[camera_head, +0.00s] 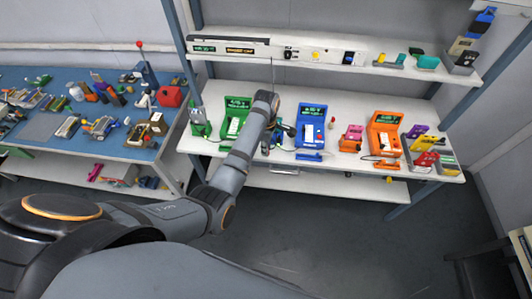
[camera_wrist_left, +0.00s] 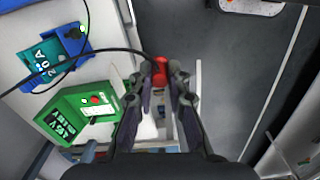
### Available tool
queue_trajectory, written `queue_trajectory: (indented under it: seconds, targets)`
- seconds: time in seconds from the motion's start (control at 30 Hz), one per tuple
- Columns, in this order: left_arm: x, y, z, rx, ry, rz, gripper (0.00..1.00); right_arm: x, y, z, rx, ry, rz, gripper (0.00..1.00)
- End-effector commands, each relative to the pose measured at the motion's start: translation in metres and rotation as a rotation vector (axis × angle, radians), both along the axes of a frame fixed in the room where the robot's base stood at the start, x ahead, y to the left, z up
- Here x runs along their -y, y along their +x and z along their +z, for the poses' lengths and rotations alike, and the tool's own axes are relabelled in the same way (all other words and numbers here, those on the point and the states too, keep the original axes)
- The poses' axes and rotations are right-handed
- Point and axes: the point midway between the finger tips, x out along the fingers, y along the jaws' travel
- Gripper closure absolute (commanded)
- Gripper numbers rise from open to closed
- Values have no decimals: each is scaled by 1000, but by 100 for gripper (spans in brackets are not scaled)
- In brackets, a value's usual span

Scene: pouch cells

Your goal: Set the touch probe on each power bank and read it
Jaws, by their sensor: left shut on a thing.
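My left gripper (camera_wrist_left: 161,92) is shut on a red-ended piece with a black cable (camera_wrist_left: 160,72), which looks like the touch probe. In the head view my left gripper (camera_head: 274,135) is above the bench, between a green box with a display (camera_head: 235,120) and a blue one (camera_head: 311,128). The probe is hidden there. The green box (camera_wrist_left: 82,112) also shows in the left wrist view, left of the gripper and apart from it. An orange box with a display (camera_head: 384,132) stands further right. I cannot tell which things are the power banks. My right gripper is not in view.
The white bench (camera_head: 345,105) has a shelf (camera_head: 330,38) above its back edge. A divided tray with colourful blocks (camera_head: 430,158) sits at its right end. A blue table (camera_head: 60,140) with many small items stands at left. The floor in front is clear.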

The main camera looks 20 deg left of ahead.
Motion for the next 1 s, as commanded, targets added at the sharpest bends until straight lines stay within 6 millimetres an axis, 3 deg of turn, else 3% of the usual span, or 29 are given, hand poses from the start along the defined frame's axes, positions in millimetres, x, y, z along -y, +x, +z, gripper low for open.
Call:
queue_trajectory:
  seconds: [0.4, 0.8, 1.0]
  targets:
    - [0, 3, 6, 0, 0, 0, 100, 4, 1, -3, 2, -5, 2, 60]
    - [-5, 65, 0, 2, 1, 0, 100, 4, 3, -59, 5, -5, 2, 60]
    - [-6, 79, 6, 0, 0, 0, 100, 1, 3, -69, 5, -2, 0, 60]
